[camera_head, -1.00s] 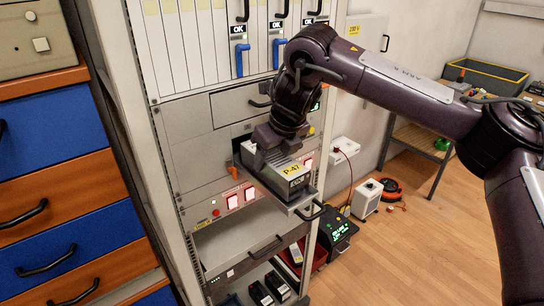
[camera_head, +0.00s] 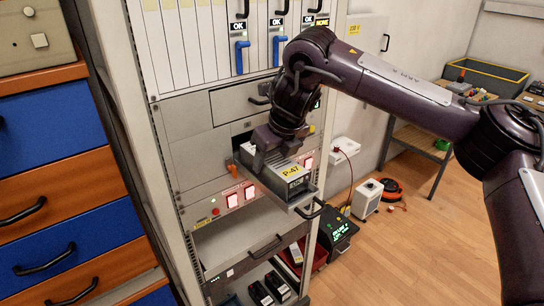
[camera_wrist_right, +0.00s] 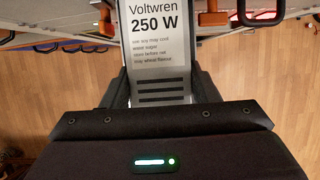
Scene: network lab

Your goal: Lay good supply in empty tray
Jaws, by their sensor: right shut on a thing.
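The supply (camera_head: 291,178) is a grey box with a yellow P-47 label. It sits in or just over the pulled-out tray (camera_head: 305,202) of the rack; I cannot tell whether it touches the tray floor. My right gripper (camera_head: 277,152) is shut on the supply from above. In the right wrist view the supply (camera_wrist_right: 160,50) shows a white label reading Voltwren 250 W between the dark fingers. My left gripper is not in view.
The rack (camera_head: 180,130) has modules with blue levers above the tray and lit red switches (camera_head: 240,196) beside it. Dark units (camera_head: 270,290) lie in a lower drawer. A black box with a green display (camera_head: 338,232) stands to the right. A drawer cabinet (camera_head: 60,180) is left.

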